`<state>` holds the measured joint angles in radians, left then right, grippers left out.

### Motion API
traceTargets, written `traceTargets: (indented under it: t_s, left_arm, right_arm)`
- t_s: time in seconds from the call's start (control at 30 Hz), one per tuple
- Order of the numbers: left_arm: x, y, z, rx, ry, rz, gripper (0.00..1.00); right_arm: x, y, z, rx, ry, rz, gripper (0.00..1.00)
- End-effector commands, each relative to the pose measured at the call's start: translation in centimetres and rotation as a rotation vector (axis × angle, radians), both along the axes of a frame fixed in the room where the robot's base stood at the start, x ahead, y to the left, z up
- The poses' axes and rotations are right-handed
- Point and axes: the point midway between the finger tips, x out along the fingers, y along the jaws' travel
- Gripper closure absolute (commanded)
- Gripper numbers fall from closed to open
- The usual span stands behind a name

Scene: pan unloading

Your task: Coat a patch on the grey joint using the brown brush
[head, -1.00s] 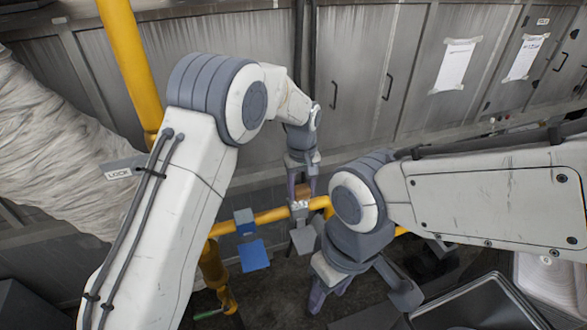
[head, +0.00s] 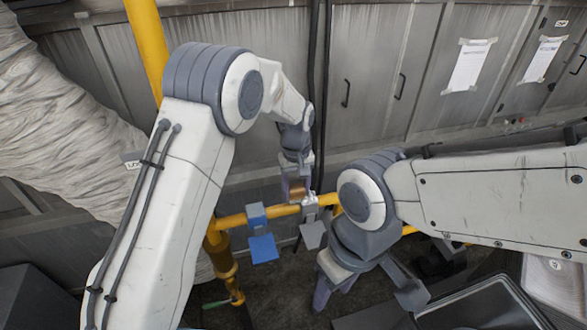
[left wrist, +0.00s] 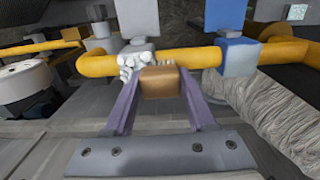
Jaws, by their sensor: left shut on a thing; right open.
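My left gripper (head: 296,194) is shut on the brown brush (left wrist: 160,82), a small brown block between its purple fingers. The brush also shows in the head view (head: 298,193), at the horizontal yellow pipe. The grey joint (head: 310,202) sits on that pipe just right of the brush, with a grey plate hanging below. In the left wrist view the grey joint (left wrist: 138,48) is just beyond the brush's left side and bears a lumpy white patch (left wrist: 134,62). I cannot tell whether brush and joint touch. My right gripper (head: 366,296) is open and empty, low right of the joint.
A blue joint (head: 257,216) with a blue plate (head: 263,248) sits on the yellow pipe (head: 284,211) to the left. A vertical yellow pipe (head: 146,50) and a wrapped pale duct (head: 60,130) stand left. Grey cabinets (head: 370,80) close off the back.

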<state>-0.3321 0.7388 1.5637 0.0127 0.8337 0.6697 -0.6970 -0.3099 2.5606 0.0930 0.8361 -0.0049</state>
Motion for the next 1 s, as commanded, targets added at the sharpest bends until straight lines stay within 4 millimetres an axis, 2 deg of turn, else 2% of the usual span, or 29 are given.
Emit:
traceTargets:
  t_s: [0.03, 0.1, 0.6, 0.8, 1.0]
  left_arm:
    - [0.0, 0.0, 0.8, -0.001, -0.001, 0.001, 0.96]
    - [0.1, 0.1, 2.6, -0.001, -0.005, 0.002, 0.96]
    - [0.0, 0.7, 6.9, -0.001, -0.002, 0.01, 0.96]
    - [0.0, 0.9, 8.0, -0.001, -0.002, 0.013, 0.96]
    - [0.0, 0.9, 8.0, 0.0, -0.002, 0.013, 0.96]
  right_arm:
    - [0.0, 0.0, 0.9, 0.0, 0.0, 0.001, 0.5]
    - [0.0, 0.0, 1.4, 0.001, -0.001, 0.002, 0.5]
    - [0.0, 0.0, 4.8, 0.001, -0.001, 0.002, 0.5]
    - [0.0, 0.0, 5.6, 0.001, -0.001, 0.001, 0.5]
    - [0.0, 0.0, 5.6, 0.001, -0.001, 0.001, 0.5]
